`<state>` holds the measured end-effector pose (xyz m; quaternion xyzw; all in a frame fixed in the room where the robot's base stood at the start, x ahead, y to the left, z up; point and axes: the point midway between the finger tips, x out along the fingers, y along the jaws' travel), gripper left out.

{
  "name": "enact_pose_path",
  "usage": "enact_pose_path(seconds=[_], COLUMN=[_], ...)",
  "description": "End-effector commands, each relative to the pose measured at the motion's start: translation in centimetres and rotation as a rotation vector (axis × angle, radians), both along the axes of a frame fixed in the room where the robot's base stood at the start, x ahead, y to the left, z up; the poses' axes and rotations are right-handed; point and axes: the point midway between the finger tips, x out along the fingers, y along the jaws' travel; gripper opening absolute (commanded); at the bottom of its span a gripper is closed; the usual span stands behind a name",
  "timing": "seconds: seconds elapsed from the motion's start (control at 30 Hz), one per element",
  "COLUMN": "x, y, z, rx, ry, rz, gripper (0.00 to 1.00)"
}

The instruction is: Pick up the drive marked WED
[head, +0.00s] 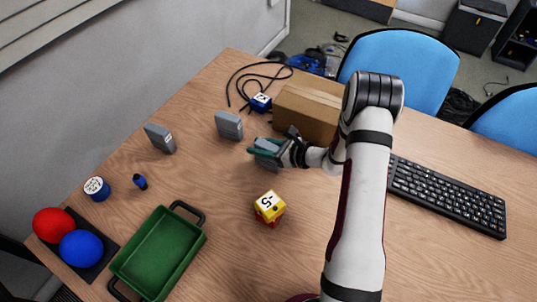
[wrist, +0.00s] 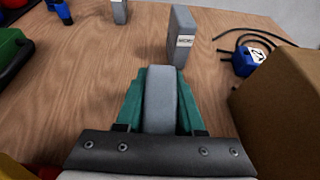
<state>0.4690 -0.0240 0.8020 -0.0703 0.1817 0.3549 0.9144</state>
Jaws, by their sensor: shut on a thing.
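My gripper (head: 268,150) is shut on a grey drive (wrist: 160,98), which stands between its two teal fingers over the table. No label shows on the held drive, so I cannot tell which day it bears. A second grey drive (head: 229,125) stands upright to the left of my gripper; it also shows in the wrist view (wrist: 182,38) with a white label too small to read surely. A third grey drive (head: 160,138) stands further left; part of it shows at the top of the wrist view (wrist: 119,10).
A cardboard box (head: 308,106) stands close to my gripper on the right. A blue block with black cable (head: 260,102) lies behind. A yellow and red cube (head: 269,207) and a green tray (head: 188,250) are in front. A keyboard (head: 447,196) lies right. The wood between is clear.

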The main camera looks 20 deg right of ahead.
Motion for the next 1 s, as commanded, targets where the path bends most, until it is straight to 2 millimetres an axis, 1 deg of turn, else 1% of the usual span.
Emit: enact_pose_path(seconds=[0.03, 0.07, 0.43, 0.53, 0.67, 0.8, 0.87, 1.0], x=[0.0, 0.0, 0.0, 0.0, 0.1, -0.1, -0.9, -2.7], y=[0.0, 0.0, 0.0, 0.0, 0.0, -0.3, -1.6, -4.3], z=[0.0, 0.0, 0.0, 0.4, 1.9, 4.5, 5.1, 7.1], rx=[0.0, 0.0, 0.001, 0.0, -0.002, -0.003, -0.002, -0.002], ry=[0.0, 0.0, -0.001, -0.001, -0.004, -0.005, -0.003, -0.003], rz=[0.0, 0.0, 0.0, 0.0, 0.001, -0.002, -0.005, -0.006], gripper=[0.02, 0.0, 0.0, 0.0, 0.0, 0.0, 0.0, 0.0])
